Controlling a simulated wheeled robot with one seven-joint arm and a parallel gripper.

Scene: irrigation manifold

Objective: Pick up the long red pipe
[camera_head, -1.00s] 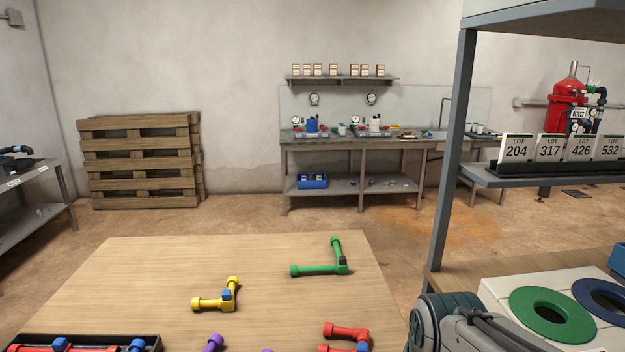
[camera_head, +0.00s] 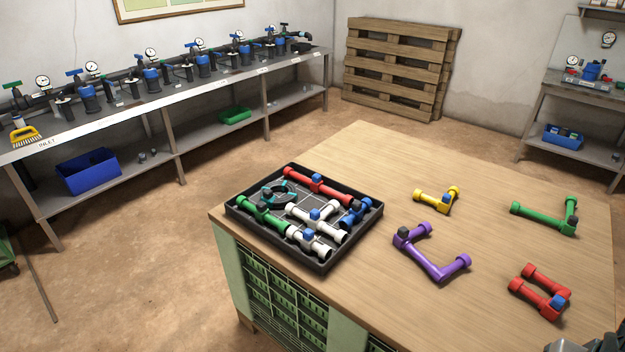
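The long red pipe (camera_head: 322,187) lies along the far side of a black tray (camera_head: 325,267) on the wooden table. It is straight, with thick red ends and a blue piece near its middle. Nothing covers it from above in this view. A shorter, bent red pipe piece (camera_head: 541,292) lies apart on the table at the lower right. My gripper is not in view; only a grey part of my arm shows at the bottom right corner.
The tray also holds green, white and blue pipe pieces and a dark ring-shaped part (camera_head: 279,194). Purple (camera_head: 432,262), yellow (camera_head: 437,199) and green (camera_head: 545,217) pieces lie on the table (camera_head: 375,150). A workbench (camera_head: 215,91) with valves stands at the left.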

